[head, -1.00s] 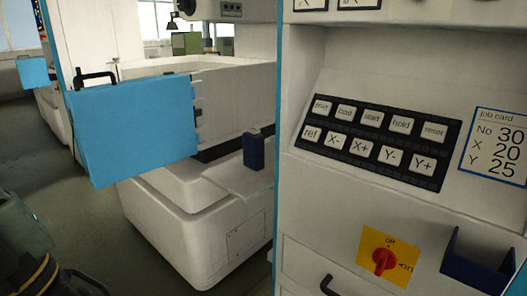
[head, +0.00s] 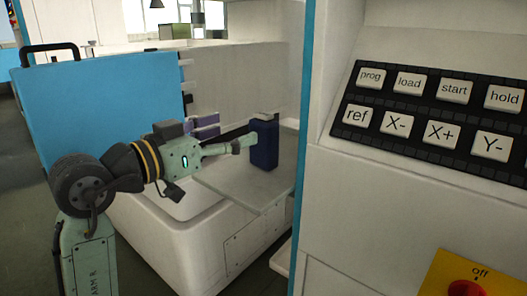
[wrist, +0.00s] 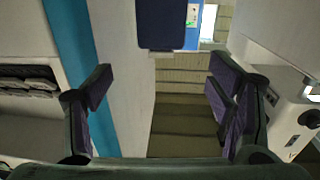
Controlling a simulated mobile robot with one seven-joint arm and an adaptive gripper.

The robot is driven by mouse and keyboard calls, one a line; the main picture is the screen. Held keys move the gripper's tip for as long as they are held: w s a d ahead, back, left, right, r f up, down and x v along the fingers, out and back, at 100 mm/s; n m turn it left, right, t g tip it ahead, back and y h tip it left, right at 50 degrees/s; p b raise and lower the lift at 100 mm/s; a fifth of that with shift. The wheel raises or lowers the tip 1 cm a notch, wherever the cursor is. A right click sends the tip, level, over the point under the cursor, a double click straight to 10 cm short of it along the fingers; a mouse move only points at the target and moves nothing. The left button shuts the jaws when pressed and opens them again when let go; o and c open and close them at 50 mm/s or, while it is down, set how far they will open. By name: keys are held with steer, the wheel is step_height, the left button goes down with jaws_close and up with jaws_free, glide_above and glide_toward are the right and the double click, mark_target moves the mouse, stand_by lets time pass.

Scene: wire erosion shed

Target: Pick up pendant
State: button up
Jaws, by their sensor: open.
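A dark blue block (wrist: 165,22), seemingly the same box, shows beyond the fingertips at the top, partly cut off.
The control console with white keys (head: 440,132) and a blue edge post (head: 312,110) stands close on the right. A red switch on a yellow plate (head: 470,285) sits below. A blue panel with a black handle (head: 100,100) stands behind my arm on the left.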

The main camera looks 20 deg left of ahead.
mark_target(257, 123)
steer(key=shift+p+x, duration=1.25)
steer(key=shift+x, duration=3.65)
steer(key=shift+a+f, duration=0.1)
steer(key=shift+c, duration=0.5)
jaws_close()
